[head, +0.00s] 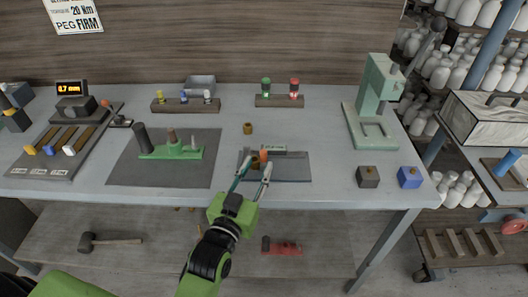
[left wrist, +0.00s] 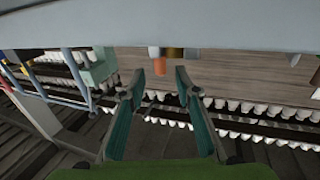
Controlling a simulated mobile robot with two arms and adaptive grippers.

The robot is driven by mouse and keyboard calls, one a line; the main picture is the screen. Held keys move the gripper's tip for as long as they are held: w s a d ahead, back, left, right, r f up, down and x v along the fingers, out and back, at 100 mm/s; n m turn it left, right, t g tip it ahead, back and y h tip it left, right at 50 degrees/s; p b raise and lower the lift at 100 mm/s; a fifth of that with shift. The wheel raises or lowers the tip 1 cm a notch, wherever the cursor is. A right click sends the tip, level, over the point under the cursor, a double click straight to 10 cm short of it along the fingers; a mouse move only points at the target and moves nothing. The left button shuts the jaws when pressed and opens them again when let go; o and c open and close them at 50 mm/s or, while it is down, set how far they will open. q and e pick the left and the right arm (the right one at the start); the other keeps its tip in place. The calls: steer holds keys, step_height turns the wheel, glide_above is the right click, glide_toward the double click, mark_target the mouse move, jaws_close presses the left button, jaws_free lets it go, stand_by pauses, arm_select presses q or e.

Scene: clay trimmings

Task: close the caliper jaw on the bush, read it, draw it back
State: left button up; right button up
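The caliper (head: 292,167) is a grey flat fixture near the front of the table, with a small pale readout (head: 274,148) at its back, too small to read surely. An orange piece (head: 264,155) stands on it, apparently the movable jaw's handle. A brass bush (head: 255,163) sits beside it, partly hidden by my fingers. In the left wrist view the orange piece (left wrist: 156,52) and a brass-coloured piece (left wrist: 175,53) show beyond the fingertips. My left gripper (head: 257,166) is open, its fingers either side of the orange piece in the head view; contact cannot be told. My right gripper is out of view.
Another brass ring (head: 248,128) lies behind the caliper. A green fixture (head: 172,151) on a dark mat stands left. Lamps (head: 280,100) stand behind.

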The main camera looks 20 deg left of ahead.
mark_target(262, 157)
arm_select(q)
steer(key=w, duration=0.6)
steer(key=shift+d, duration=0.1)
jaws_close()
